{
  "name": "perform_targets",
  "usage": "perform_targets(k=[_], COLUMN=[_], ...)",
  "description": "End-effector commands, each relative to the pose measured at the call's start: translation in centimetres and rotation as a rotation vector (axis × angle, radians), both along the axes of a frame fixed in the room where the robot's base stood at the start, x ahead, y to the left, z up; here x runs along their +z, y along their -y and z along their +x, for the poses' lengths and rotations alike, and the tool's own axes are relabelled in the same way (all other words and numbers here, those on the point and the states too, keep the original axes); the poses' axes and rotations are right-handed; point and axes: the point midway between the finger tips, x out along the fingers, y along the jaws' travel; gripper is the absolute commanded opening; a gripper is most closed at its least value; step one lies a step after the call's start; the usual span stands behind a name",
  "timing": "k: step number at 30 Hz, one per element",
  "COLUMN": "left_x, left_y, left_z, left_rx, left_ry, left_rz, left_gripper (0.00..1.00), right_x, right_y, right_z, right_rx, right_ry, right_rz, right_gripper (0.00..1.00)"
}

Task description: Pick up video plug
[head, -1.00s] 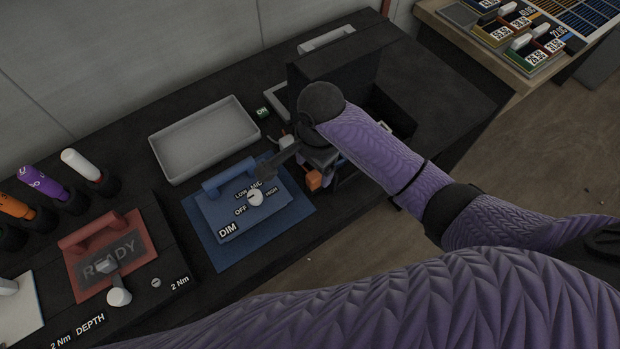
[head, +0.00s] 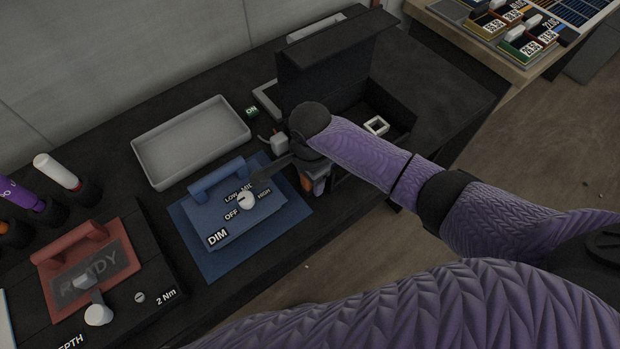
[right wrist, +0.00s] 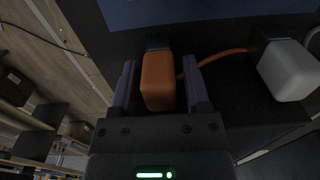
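An orange plug (right wrist: 158,82), which I take to be the video plug, stands between the two fingers of my right gripper (right wrist: 160,90) in the right wrist view. Narrow gaps show between the plug and both fingers, so the gripper looks open around it. An orange cable (right wrist: 222,53) runs from beside the plug towards a pale grey block (right wrist: 288,70). In the head view only a little of the orange plug (head: 306,181) shows, at the bench's front edge, mostly hidden by my right wrist. My left gripper is not in view.
A blue DIM panel (head: 228,222) lies just left of my right gripper. An empty grey tray (head: 150,165) is behind it. An open black case (head: 395,100) with a white square frame (head: 376,125) stands to the right. A red-handled READY panel (head: 60,255) is far left.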

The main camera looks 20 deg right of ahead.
Motion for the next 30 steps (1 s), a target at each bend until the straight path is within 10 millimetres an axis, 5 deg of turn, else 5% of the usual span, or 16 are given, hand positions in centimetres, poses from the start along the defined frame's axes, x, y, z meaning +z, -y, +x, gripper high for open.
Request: perform_targets(k=[1,8,17,30], left_x=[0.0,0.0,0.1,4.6], left_y=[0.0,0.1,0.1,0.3], left_z=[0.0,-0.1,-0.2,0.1], left_rx=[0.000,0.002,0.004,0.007], left_ry=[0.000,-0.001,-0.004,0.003], left_rz=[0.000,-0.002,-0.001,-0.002], left_gripper=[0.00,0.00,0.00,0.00], right_x=[0.0,0.0,0.2,9.7], right_y=[0.0,0.0,0.0,-0.1], right_z=[0.0,0.0,0.0,0.0], right_rx=[0.000,0.000,0.000,0.000], right_ry=[0.000,0.000,0.000,0.002], right_rz=[0.000,0.000,0.000,0.002], right_gripper=[0.48,0.00,0.00,0.00])
